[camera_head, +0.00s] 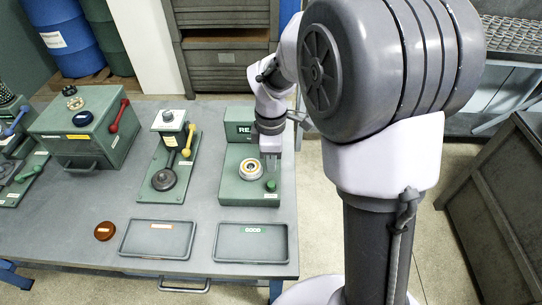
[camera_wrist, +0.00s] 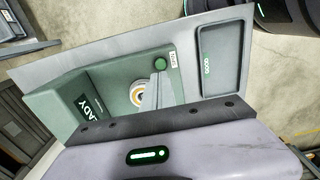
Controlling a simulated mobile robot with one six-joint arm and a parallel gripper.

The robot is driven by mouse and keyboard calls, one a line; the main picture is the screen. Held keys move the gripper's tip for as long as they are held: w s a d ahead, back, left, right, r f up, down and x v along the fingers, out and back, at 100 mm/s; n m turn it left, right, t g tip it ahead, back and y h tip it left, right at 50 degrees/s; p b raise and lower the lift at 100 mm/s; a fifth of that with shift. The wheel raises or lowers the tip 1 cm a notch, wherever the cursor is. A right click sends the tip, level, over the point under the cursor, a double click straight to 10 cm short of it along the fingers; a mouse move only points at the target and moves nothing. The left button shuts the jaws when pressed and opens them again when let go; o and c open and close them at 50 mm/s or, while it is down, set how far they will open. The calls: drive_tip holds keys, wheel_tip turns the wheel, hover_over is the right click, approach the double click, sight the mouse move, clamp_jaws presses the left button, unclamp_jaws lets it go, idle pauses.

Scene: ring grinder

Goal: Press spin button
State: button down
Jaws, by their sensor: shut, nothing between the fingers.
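The green spin button (camera_head: 271,185) sits at the front right corner of the green grinder (camera_head: 229,189). It shows round in the wrist view (camera_wrist: 160,63). A ring with an orange band (camera_head: 247,168) sits in a round holder left of the button; the wrist view shows it too (camera_wrist: 137,95), partly behind my fingers. My gripper (camera_head: 271,165) is shut and empty, pointing down above the grinder base, just behind the button in the head view. In the wrist view its fingertips (camera_wrist: 160,65) are close beside the button; contact cannot be told. The grinder's display (camera_wrist: 84,112) reads READY.
A GOOD tray (camera_head: 283,242) and another tray (camera_head: 125,240) lie in front, both empty. A brown round piece (camera_head: 104,231) lies left of them. A lever device (camera_head: 170,190) stands left of the grinder, and a green box with a red lever (camera_head: 72,136) is further left.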

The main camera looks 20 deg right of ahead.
sight(271, 183)
wheel_tip(271, 183, down, 7)
drive_tip(key=shift+r+b, duration=0.2)
drive_tip(key=shift+b, duration=1.05)
